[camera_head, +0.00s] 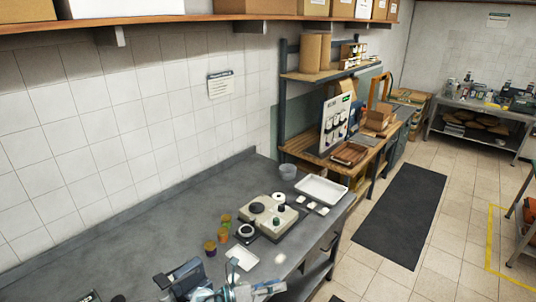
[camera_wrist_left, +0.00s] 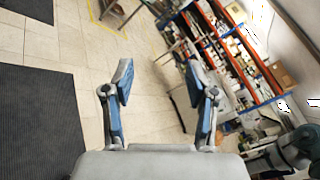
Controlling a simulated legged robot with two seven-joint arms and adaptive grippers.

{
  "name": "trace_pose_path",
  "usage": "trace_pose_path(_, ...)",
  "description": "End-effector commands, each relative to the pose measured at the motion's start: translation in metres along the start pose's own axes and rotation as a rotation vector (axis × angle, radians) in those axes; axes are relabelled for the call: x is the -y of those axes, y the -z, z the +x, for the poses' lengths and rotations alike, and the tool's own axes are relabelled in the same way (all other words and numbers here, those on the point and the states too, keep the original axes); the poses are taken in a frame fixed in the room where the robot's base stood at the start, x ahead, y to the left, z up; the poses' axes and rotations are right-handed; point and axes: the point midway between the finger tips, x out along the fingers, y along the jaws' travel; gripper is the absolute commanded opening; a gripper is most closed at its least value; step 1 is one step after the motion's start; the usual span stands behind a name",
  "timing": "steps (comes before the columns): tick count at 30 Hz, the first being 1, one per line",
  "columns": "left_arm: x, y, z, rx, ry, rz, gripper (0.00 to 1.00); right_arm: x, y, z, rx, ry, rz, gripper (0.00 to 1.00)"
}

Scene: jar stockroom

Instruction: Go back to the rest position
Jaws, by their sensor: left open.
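My left gripper (camera_head: 252,286) shows at the bottom edge of the head view, over the near part of the grey worktop (camera_head: 130,240). Much of its arm is cut off there. In the left wrist view the gripper (camera_wrist_left: 165,96) is open. Its two blue-padded fingers stand apart with nothing between them, and tiled floor shows beyond. My right gripper is in neither view.
A cream device (camera_head: 270,216) with round parts stands on the worktop beside small coloured jars (camera_head: 222,235). A white tray (camera_head: 322,190) lies near the worktop's far end. A dark mat (camera_head: 402,215) lies on open floor. Loaded shelving (camera_wrist_left: 235,60) shows in the wrist view.

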Motion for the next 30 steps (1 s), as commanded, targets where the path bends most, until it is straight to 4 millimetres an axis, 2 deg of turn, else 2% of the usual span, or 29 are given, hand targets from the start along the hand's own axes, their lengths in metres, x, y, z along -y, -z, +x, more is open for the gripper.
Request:
trace_pose_path(1,0.014,-0.003,0.002,0.162,0.052,-0.152,0.58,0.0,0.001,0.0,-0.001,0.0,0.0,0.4)
trace_pose_path(2,0.018,-0.01,-0.001,0.269,0.074,-0.25,0.58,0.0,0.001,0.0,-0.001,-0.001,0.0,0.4)
trace_pose_path(4,0.016,-0.022,-0.02,0.511,0.098,-0.495,0.58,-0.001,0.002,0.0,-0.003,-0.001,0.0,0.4)
trace_pose_path(6,-0.003,-0.023,-0.051,0.745,0.086,-0.755,0.58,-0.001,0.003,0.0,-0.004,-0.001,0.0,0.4)
trace_pose_path(8,-0.027,-0.01,-0.084,0.936,0.048,-0.984,0.58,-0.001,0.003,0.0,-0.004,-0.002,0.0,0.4)
trace_pose_path(9,-0.045,0.006,-0.108,1.058,0.01,-1.137,0.58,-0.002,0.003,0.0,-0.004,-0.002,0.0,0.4)
trace_pose_path(11,-0.068,0.037,-0.141,1.216,-0.06,-1.345,0.58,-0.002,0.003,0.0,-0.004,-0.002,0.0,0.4)
trace_pose_path(12,-0.08,0.062,-0.162,1.307,-0.114,-1.468,0.58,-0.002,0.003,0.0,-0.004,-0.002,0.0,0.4)
trace_pose_path(16,-0.098,0.145,-0.214,1.54,-0.302,-1.797,0.58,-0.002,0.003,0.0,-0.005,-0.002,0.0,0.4)
trace_pose_path(18,-0.097,0.183,-0.233,1.623,-0.395,-1.921,0.58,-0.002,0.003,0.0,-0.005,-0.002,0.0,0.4)
trace_pose_path(21,-0.09,0.228,-0.253,1.711,-0.512,-2.057,0.58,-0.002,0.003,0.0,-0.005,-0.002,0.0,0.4)
trace_pose_path(24,-0.078,0.265,-0.269,1.776,-0.62,-2.163,0.58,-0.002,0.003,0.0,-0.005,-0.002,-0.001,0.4)
trace_pose_path(30,-0.048,0.326,-0.293,1.874,-0.826,-2.329,0.58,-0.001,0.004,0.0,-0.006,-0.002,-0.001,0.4)
